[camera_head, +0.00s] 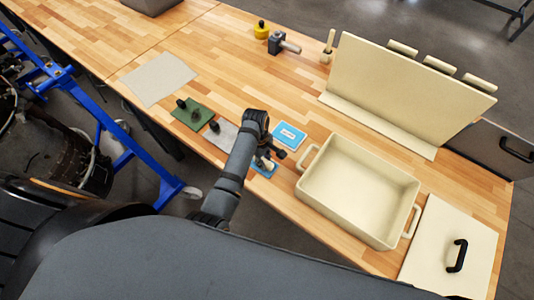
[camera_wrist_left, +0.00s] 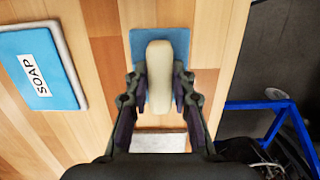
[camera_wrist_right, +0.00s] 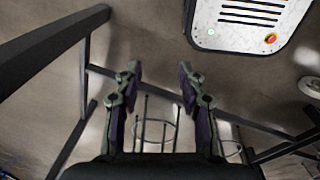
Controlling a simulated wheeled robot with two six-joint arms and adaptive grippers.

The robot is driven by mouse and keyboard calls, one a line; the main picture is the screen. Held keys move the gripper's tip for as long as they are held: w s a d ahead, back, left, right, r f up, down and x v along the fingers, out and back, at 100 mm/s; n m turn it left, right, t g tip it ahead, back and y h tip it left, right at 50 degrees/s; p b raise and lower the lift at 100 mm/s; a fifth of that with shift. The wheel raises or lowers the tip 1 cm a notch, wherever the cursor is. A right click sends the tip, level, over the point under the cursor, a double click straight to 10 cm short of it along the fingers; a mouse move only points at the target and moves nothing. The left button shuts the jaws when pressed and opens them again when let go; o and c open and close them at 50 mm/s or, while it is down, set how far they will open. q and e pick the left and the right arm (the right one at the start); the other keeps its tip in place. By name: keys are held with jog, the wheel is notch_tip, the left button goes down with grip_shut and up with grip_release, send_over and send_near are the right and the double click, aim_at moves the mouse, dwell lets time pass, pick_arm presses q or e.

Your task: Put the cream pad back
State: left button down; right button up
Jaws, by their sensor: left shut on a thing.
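My left gripper (camera_head: 266,160) is shut on a cream pad, a rounded bar that shows between its fingers in the left wrist view (camera_wrist_left: 160,80). It is over a small blue mat (camera_wrist_left: 140,38), which also shows in the head view (camera_head: 262,172). Whether the pad touches the mat is unclear. In the head view the pad is mostly hidden by my arm and fingers. My right gripper (camera_wrist_right: 160,85) is open and empty above the floor, outside the head view.
A blue SOAP block (camera_head: 289,135) lies beside the left gripper. Nearby are a grey mat (camera_head: 228,132), a green mat (camera_head: 191,104) and a beige sheet (camera_head: 158,79). A cream tray (camera_head: 348,176) stands right, before a cream rack (camera_head: 400,90). A lid (camera_head: 430,232) lies front right.

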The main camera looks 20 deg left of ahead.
pick_arm(q)
jog(key=c, duration=1.6)
grip_release()
jog(key=shift+w+a+f, duration=0.1)
jog(key=shift+a, duration=0.05)
jog(key=shift+o, duration=1.3)
jog(key=shift+s+r, duration=0.2)
jog(key=shift+s, duration=0.1)
jog(key=shift+o, duration=1)
jog(key=shift+s+r, duration=0.1)
jog(key=shift+s, duration=0.05)
jog(key=shift+w+r, duration=0.1)
jog(key=shift+w, duration=0.1)
jog(key=r, duration=0.5)
jog(key=shift+a, duration=0.25)
notch_tip(320, 180, up, 7)
jog(key=shift+w+a+f, duration=0.15)
jog(key=shift+a+f, duration=0.05)
jog(key=shift+a, duration=0.2)
pick_arm(e)
jog(key=shift+w+d+r+t, duration=0.15)
jog(key=shift+w+t, duration=0.15)
jog(key=shift+w, duration=0.55)
